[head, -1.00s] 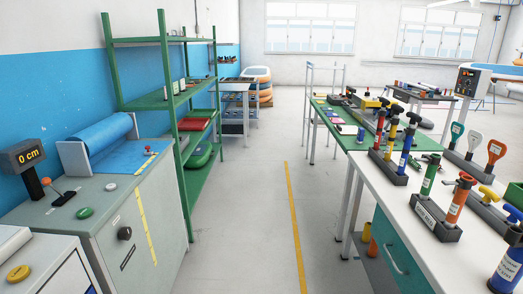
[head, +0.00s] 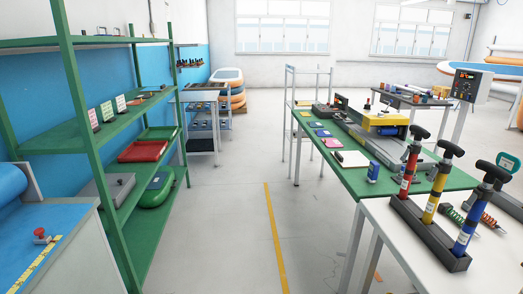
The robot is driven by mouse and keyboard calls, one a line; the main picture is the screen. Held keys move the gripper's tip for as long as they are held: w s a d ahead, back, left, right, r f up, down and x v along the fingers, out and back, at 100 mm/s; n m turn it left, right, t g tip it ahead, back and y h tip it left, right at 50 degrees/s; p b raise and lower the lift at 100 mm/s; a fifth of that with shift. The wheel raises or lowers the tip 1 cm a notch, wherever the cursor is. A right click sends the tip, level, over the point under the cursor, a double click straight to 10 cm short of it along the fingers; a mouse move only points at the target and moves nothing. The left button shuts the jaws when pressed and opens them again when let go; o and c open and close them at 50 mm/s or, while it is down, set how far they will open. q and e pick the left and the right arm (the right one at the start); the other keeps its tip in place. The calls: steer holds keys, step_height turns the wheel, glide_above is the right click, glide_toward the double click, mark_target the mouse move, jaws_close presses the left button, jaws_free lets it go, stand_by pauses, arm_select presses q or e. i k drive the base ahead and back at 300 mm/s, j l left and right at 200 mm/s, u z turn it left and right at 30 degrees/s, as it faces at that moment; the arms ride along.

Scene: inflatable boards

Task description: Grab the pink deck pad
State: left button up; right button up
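A small flat pink pad (head: 332,143), which looks like the pink deck pad, lies on the green-topped table (head: 372,182) right of centre. It is near the table's left edge, at the near end of a row of small flat pads. Darker blue pads (head: 321,133) lie just beyond it, and a pale yellow one (head: 306,114) is farther back. A white-topped notebook-like item (head: 352,158) lies just nearer than the pink pad. Neither of my grippers shows in the head view.
A green shelf rack (head: 88,140) with a red case (head: 143,151) stands on the left. A white bench with red, yellow and blue pumps (head: 432,206) is at the near right. The grey floor aisle (head: 235,220) with its yellow line (head: 274,235) is clear.

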mark_target(329, 143)
steer(key=i+z, duration=0.15)
steer(key=i, duration=0.3)
steer(key=i+j+z, duration=0.1)
steer(key=i, duration=0.35)
steer(key=i+j+z, duration=0.15)
steer(key=i, duration=0.3)
steer(key=i+j+z, duration=0.15)
steer(key=i, duration=0.3)
